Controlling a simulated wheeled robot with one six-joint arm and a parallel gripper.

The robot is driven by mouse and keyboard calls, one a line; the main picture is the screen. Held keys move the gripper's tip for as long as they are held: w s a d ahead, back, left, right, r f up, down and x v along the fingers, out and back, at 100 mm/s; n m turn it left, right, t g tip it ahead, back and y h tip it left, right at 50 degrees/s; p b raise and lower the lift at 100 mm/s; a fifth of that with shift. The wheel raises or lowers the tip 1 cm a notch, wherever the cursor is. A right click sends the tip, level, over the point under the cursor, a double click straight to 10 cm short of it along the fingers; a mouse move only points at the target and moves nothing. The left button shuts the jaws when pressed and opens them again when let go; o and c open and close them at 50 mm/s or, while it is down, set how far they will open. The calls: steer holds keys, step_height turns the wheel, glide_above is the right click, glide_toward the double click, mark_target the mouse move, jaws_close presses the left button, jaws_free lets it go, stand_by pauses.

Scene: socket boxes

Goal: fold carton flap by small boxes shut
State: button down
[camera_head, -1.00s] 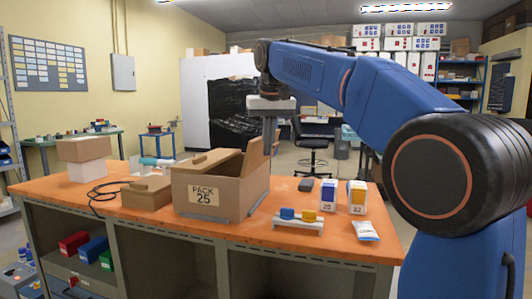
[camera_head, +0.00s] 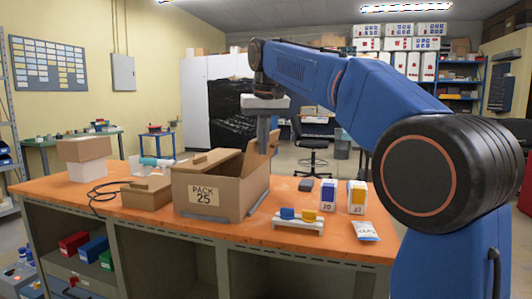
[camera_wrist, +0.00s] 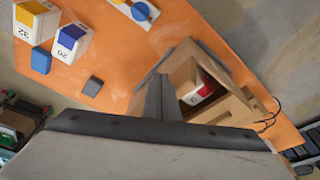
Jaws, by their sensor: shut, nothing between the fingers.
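The open carton marked PACK 25 (camera_head: 199,195) stands on the orange bench. Its right flap (camera_head: 256,160), on the side toward the small boxes, stands up at a steep tilt. The small boxes are a blue-and-white one (camera_head: 327,195) and a yellow-and-white one (camera_head: 357,197), to the carton's right. My gripper (camera_head: 264,150) is shut and empty, pointing down at that flap; I cannot tell whether it touches. In the wrist view my gripper (camera_wrist: 158,84) is at the carton's edge, and a red-and-white item (camera_wrist: 200,92) shows inside the carton.
A rack with blue and yellow pieces (camera_head: 298,220), a dark block (camera_head: 306,185) and a white packet (camera_head: 365,231) lie to the right. A lower cardboard box (camera_head: 147,194), a black cable (camera_head: 103,192) and stacked boxes (camera_head: 84,160) are to the left. Bare bench shows at the front right.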

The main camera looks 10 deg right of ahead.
steer(key=w+a, duration=0.4)
steer(key=a, duration=0.3)
stand_by(0.6)
steer(key=shift+r, duration=0.1)
steer(key=w+v, duration=0.2)
steer(key=v, duration=0.6)
steer(key=shift+r, duration=0.6)
steer(key=s+d+f+t, duration=0.1)
steer(key=s+d+f, duration=0.55)
steer(key=s, duration=0.35)
steer(key=s+d+f, duration=0.6)
steer(key=s+f, duration=0.1)
steer(key=s, duration=0.2)
steer(key=s+d+f, duration=0.2)
steer(key=s+f, duration=0.9)
steer(key=f, duration=0.4)
steer(key=s+d+f+t, duration=0.1)
steer(key=s+d+f, duration=0.2)
steer(key=s+f, duration=0.9)
step_height(320, 180, down, 4)
steer(key=shift+d+r, duration=0.15)
steer(key=shift+d, duration=0.2)
